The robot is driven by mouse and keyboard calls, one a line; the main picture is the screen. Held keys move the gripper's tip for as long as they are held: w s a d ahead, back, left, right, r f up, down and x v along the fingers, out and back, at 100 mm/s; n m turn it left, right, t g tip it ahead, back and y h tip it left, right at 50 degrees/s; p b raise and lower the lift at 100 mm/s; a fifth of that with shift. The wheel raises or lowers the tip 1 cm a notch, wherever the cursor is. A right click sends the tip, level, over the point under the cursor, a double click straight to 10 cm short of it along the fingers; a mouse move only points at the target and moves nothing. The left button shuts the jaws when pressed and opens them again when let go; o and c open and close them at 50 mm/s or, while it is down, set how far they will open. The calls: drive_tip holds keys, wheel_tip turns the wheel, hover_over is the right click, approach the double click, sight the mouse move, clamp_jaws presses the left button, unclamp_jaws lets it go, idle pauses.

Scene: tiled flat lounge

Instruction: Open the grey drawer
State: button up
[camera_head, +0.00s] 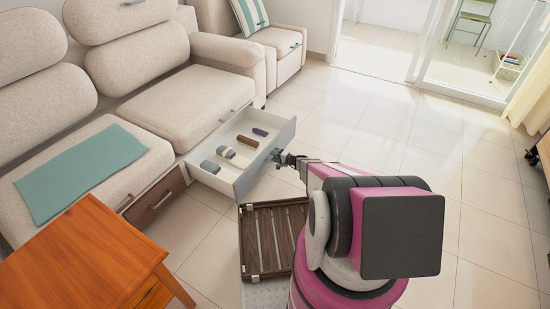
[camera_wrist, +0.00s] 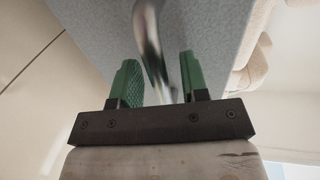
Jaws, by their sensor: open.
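The grey drawer (camera_head: 234,180) is pulled well out from the base of the beige sofa in the head view. Several small items lie inside it, among them a dark one (camera_head: 260,132) and pale rolled ones. My gripper (camera_head: 286,158) is at the drawer's front face. In the wrist view the grey drawer front (camera_wrist: 205,35) fills the top, with a curved metal handle (camera_wrist: 150,45) on it. The green fingers of my gripper (camera_wrist: 160,80) stand apart, one on each side of the handle. I cannot tell whether either finger touches it.
A wooden slatted tray (camera_head: 275,240) lies on the floor just in front of the drawer. An orange wooden table (camera_head: 85,260) stands at the lower left. A brown drawer front (camera_head: 155,198) is closed in the sofa base. Tiled floor (camera_head: 400,130) is clear to the right.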

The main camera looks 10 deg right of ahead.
drive_tip(key=v, duration=1)
drive_tip(key=shift+s+d, duration=0.3)
drive_tip(key=s+a+r+n+g+h, duration=0.2)
drive_tip(key=s+a+r+n+g, duration=0.15)
drive_tip(key=s+r, duration=0.5)
drive_tip(key=s+a+r+n+g+h, duration=0.15)
drive_tip(key=s+a+r+g, duration=0.4)
drive_tip(key=r, duration=0.65)
drive_tip(key=s+d+r+n+h, duration=0.2)
drive_tip(key=s+r+h, duration=0.6)
drive_tip(key=s+r, duration=0.8)
drive_tip(key=shift+d+r+n+g+h, duration=0.35)
drive_tip(key=shift+d+r, duration=0.1)
drive_tip(key=shift+d, duration=0.45)
